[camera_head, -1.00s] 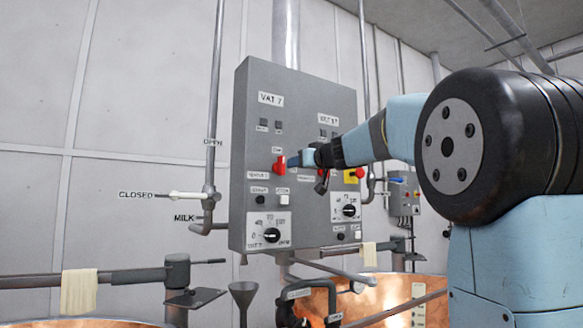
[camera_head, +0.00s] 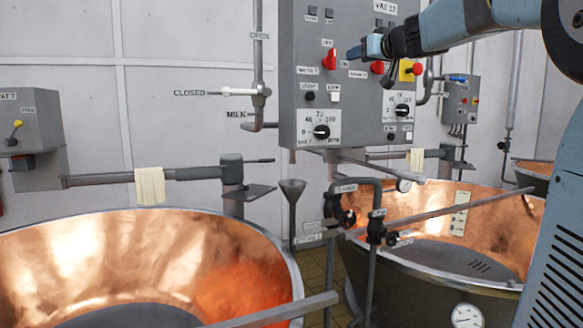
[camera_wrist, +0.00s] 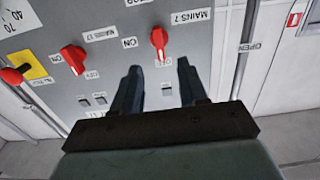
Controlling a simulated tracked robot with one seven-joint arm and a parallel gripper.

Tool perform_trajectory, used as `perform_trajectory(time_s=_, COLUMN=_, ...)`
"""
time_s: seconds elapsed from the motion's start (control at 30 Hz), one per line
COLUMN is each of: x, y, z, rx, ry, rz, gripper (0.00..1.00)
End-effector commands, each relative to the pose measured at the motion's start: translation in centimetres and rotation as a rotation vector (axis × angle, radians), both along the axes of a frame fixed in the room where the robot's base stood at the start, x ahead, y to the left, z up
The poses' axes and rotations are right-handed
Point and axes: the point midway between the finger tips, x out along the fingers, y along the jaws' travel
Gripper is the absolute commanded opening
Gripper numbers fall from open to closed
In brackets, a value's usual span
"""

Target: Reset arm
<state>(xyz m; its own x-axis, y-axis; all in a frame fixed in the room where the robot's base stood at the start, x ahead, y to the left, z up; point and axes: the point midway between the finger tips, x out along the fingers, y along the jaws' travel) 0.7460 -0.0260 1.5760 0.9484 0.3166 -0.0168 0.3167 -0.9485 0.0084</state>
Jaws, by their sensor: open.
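My gripper (camera_head: 366,48) is held out in front of the grey control panel (camera_head: 308,112), with my blue arm reaching in from the right. In the wrist view my gripper (camera_wrist: 158,82) shows two dark fingers spread apart, with nothing between them. Beyond the fingertips is the red MAINS 7 switch (camera_wrist: 159,40); whether they touch it I cannot tell, but it is not between them. The red MAINS 17 switch (camera_wrist: 73,58) is to its left. In the head view the left red switch (camera_head: 330,60) is left of my gripper and the other red switch (camera_head: 377,67) is just below it.
A large copper vat (camera_head: 90,240) fills the lower left, and another copper vat (camera_head: 500,215) stands at right. A funnel (camera_head: 292,190), valve pipes (camera_head: 372,250) and a milk pipe with a white lever (camera_head: 232,92) are near the panel. A smaller grey box (camera_head: 460,100) hangs at right.

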Motion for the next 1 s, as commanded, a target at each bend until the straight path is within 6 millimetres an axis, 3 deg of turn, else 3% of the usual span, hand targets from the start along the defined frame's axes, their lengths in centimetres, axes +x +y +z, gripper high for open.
perform_trajectory(time_s=0.17, x=-4.0, y=2.9, z=-4.5, rx=-0.005, ry=0.137, rz=0.046, gripper=0.43)
perform_trajectory(time_s=0.3, x=-9.3, y=5.3, z=-11.0, rx=-0.014, ry=0.326, rz=0.072, gripper=0.43)
perform_trajectory(time_s=0.5, x=-17.2, y=6.8, z=-20.4, rx=-0.039, ry=0.592, rz=0.045, gripper=0.43)
perform_trajectory(time_s=0.8, x=-29.2, y=5.2, z=-33.6, rx=-0.109, ry=0.923, rz=-0.13, gripper=0.43)
perform_trajectory(time_s=1.0, x=-34.1, y=3.3, z=-38.8, rx=-0.153, ry=1.032, rz=-0.255, gripper=0.43)
